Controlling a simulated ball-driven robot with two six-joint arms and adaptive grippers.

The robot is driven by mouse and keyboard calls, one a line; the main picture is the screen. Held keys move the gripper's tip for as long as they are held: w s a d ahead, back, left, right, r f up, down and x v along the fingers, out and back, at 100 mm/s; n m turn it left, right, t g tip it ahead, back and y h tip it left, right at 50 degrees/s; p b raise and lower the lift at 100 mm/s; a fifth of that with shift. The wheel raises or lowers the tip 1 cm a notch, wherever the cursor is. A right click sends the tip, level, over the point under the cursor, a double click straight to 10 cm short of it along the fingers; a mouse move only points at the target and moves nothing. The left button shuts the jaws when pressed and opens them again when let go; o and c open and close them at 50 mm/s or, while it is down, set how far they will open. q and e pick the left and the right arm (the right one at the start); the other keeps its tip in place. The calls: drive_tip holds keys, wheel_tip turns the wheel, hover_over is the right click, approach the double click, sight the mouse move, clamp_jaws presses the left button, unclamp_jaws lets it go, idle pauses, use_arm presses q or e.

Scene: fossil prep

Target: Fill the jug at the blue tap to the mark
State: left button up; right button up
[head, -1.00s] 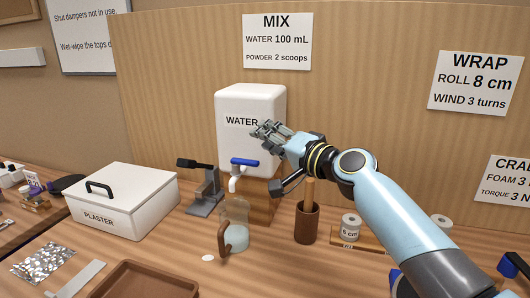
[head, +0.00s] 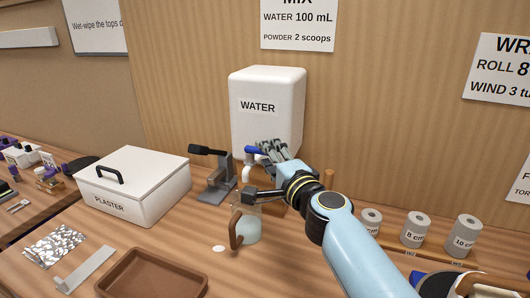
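The white water tank (head: 268,88), labelled WATER, stands at the back against the wooden panel. Its tap has a blue lever (head: 251,150) and a white spout (head: 249,168). The clear jug (head: 249,230) with a brown handle (head: 236,231) stands upright below the tap. Its lower part looks pale blue, like water; I cannot read a mark or see a stream. My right gripper (head: 259,171) is open, its upper fingers beside the lever and its lower finger above the jug. It partly hides the tap and the jug's top; contact with the lever is unclear. My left gripper is not in view.
A white plaster box (head: 130,190) and a dark stand (head: 216,178) are left of the jug. A brown tray (head: 152,278) lies in front. Several labelled rolls (head: 415,229) stand at right. A small white disc (head: 218,248) lies near the jug.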

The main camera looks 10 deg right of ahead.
drive_tip(key=shift+w+a, duration=0.25)
drive_tip(key=shift+w, duration=0.95)
clamp_jaws()
